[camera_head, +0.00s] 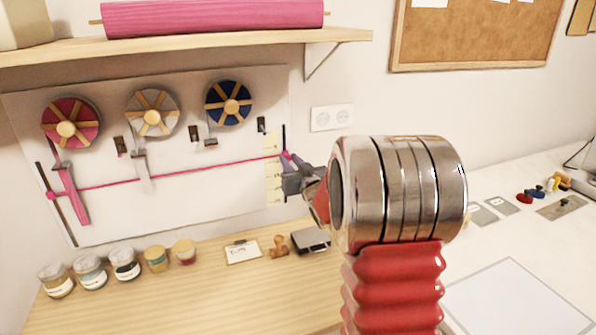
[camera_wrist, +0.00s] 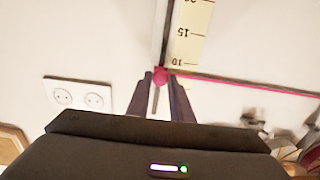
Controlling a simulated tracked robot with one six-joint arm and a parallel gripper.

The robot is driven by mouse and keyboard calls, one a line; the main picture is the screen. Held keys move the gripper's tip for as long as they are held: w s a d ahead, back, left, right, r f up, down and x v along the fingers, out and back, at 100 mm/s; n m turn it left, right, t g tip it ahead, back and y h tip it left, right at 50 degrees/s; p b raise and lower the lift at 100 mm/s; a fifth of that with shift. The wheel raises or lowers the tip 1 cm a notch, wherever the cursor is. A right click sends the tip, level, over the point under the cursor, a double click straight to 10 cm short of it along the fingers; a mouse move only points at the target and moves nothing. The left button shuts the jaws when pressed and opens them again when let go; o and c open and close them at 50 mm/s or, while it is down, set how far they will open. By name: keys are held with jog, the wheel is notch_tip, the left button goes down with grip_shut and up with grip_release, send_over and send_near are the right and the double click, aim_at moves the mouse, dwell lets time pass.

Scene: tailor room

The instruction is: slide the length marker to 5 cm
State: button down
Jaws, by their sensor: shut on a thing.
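The length marker (camera_wrist: 161,71) is a small pink slider on a dark vertical rail (camera_wrist: 163,30). My gripper (camera_wrist: 160,77) is shut on it, with a finger on either side. The pale yellow ruler (camera_wrist: 192,38) beside the rail shows 20, 15 and 10; the marker sits close to the 10 label, and the lower numbers are hidden. In the head view, my gripper (camera_head: 288,168) is at the right end of the pink ribbon (camera_head: 205,171), next to the ruler (camera_head: 272,183). My wrist and arm cover part of the wall there.
Pink, white and blue ribbon spools (camera_head: 69,124) hang on the wall board (camera_head: 215,210). A shelf (camera_head: 190,43) juts out above. Jars (camera_head: 90,272) and a stapler-like dark item (camera_head: 311,241) stand on the wooden table below. A wall socket (camera_head: 331,118) is right of the board.

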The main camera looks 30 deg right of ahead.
jog(key=shift+a+r, duration=0.1)
jog(key=shift+r, duration=1.35)
jog(key=c, duration=1.6)
grip_release()
jog(key=shift+f, duration=0.1)
jog(key=s, duration=0.4)
jog(key=s+a, duration=0.1)
jog(key=s, duration=0.4)
jog(key=s+a, duration=0.1)
jog(key=s, duration=0.3)
jog(key=shift+s+a, duration=0.15)
jog(key=shift+s, duration=0.1)
